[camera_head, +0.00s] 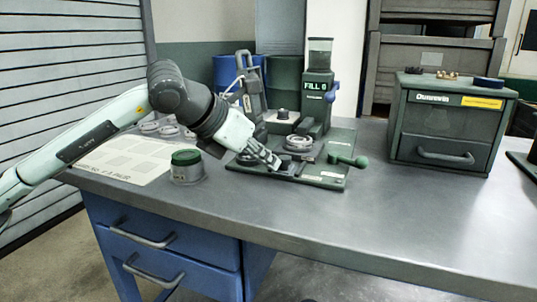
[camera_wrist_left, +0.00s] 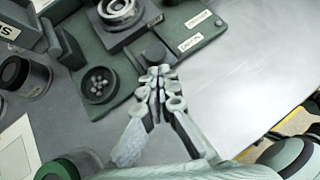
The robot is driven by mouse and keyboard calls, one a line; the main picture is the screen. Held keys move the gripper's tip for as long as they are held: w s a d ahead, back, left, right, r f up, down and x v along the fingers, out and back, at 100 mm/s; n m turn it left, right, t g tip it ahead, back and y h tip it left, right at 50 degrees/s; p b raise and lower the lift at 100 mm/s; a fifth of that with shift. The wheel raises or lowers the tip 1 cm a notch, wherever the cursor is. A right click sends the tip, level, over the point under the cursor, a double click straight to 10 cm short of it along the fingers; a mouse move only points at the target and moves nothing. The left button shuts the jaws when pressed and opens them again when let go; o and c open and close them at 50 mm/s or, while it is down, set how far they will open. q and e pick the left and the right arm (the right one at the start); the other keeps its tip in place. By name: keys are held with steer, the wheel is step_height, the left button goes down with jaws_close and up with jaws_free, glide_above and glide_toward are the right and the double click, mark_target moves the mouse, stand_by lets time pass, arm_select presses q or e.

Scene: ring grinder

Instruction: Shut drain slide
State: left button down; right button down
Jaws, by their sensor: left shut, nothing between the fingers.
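The ring grinder stands on a green baseplate (camera_head: 318,178) on the grey bench. In the left wrist view a dark knob (camera_wrist_left: 153,50) sits at the baseplate's front edge, beside a small white label (camera_wrist_left: 190,43) that I cannot read with certainty. This knob seems to be the drain slide's; how far the slide is open I cannot tell. My left gripper (camera_head: 275,164) is shut and empty, its tips right at the knob. It also shows in the left wrist view (camera_wrist_left: 157,76). Whether the tips touch the knob is unclear. My right gripper is not in view.
A green-lidded jar (camera_head: 187,168) stands left of the baseplate, by a paper sheet (camera_head: 130,158). A green-handled lever (camera_head: 347,160) projects at the baseplate's right. The "FILL 0" tower (camera_head: 317,86) rises behind. A drawer cabinet (camera_head: 444,125) stands far right; the bench front is clear.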

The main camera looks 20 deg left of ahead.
arm_select(q)
steer(key=shift+w, duration=0.25)
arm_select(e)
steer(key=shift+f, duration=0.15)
arm_select(q)
steer(key=w, duration=0.3)
steer(key=shift+w+d+b, duration=0.15)
steer(key=shift+w+b, duration=0.05)
steer(key=shift+b, duration=0.1)
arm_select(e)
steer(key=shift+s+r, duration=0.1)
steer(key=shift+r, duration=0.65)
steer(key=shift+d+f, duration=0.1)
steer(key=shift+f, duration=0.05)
